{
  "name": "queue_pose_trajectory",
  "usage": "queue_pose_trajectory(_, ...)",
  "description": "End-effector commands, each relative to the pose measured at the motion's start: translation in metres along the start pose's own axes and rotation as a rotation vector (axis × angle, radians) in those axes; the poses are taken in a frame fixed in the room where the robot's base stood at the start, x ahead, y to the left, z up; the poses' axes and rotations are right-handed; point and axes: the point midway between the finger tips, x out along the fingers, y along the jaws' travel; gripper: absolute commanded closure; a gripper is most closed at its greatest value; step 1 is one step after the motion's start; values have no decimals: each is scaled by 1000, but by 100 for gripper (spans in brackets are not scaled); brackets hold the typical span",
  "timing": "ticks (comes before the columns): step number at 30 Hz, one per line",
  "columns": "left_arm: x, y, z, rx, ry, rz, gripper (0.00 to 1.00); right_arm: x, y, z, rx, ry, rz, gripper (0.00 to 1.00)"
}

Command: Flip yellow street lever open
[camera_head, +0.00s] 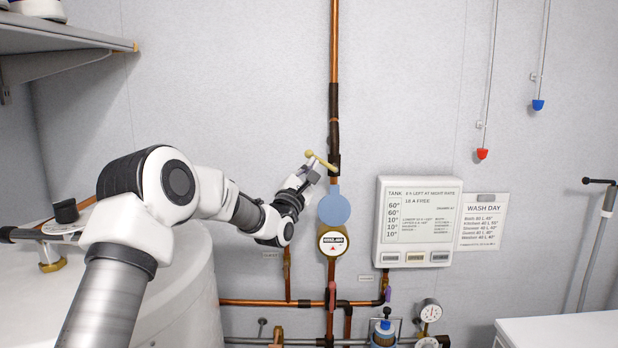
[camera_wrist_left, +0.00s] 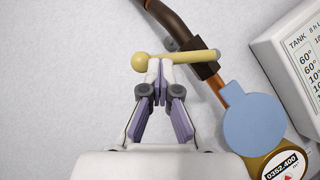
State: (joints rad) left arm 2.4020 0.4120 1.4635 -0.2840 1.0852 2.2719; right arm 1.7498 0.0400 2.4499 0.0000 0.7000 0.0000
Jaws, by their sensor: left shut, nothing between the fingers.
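The yellow lever (camera_head: 321,160) sits on the vertical copper pipe, above the blue disc and the meter. It slants across the pipe, with its round knob at the upper left. In the left wrist view the yellow lever (camera_wrist_left: 185,60) runs from the knob at left to the pipe fitting at right. My left gripper (camera_head: 312,172) is at the lever's knob half. In the wrist view its fingertips (camera_wrist_left: 160,68) are together right at the lever, near the knob, with nothing between them. I cannot tell whether they touch it. My right gripper is not in view.
The blue disc (camera_head: 334,206) and the round meter (camera_head: 333,242) are just below the lever. A white tank panel (camera_head: 420,222) is to the right. A white tub (camera_head: 180,290) is at left under a shelf (camera_head: 60,45). Wall left of the pipe is bare.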

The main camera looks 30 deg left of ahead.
Motion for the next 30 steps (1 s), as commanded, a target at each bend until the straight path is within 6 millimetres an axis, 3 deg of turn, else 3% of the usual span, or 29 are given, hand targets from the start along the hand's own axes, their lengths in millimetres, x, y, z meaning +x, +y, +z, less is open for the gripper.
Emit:
queue_pose_trajectory(13, 19, 13, 28, 352, 0, -233, 100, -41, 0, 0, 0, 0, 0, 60)
queue_pose_trajectory(21, 27, 11, 40, 554, 0, -369, 100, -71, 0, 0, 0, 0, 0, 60)
queue_pose_trajectory(30, 32, 4, 48, 662, 0, -441, 100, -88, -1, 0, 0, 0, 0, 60)
